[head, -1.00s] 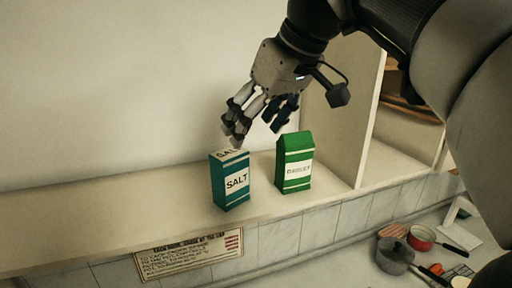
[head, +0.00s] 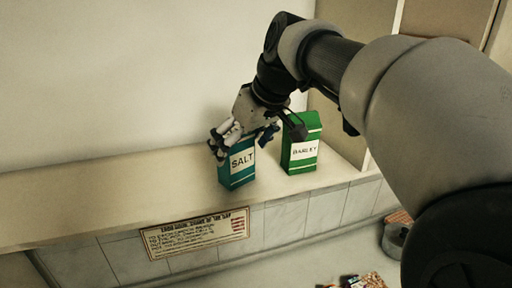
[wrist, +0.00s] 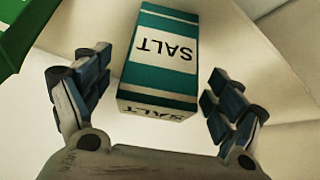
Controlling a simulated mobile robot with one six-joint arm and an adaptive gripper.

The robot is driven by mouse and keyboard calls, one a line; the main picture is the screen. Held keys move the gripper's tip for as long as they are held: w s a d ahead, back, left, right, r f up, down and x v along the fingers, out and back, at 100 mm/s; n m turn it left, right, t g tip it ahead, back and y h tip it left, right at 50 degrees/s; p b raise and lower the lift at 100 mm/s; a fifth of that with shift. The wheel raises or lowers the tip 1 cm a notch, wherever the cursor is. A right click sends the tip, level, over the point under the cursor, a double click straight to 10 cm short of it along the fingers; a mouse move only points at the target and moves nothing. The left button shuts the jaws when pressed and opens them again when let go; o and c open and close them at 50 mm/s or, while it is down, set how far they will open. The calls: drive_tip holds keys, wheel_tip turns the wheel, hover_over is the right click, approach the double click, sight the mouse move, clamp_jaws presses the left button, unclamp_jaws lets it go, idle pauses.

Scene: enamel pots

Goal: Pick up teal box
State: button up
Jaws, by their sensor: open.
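The teal box (head: 238,163), labelled SALT, stands upright on the shelf. In the wrist view the teal box (wrist: 160,62) shows its front and top between the two fingers. My gripper (head: 243,145) is over the box's top in the head view, with its fingers spread at the box's upper part. In the wrist view my gripper (wrist: 152,100) is open, with a gap on both sides of the box. The gripper hides part of the box's top in the head view.
A green box (head: 301,146) labelled BARLEY stands close to the right of the teal box; it also shows at the wrist view's upper left (wrist: 22,30). The shelf (head: 100,200) is clear to the left. A sign (head: 195,233) hangs below its front edge.

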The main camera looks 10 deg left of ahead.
drive_tip(key=x, duration=0.3)
drive_tip(key=shift+w+a+f, duration=0.1)
drive_tip(key=shift+f, duration=0.05)
drive_tip(key=shift+c, duration=0.2)
drive_tip(key=c, duration=1.4)
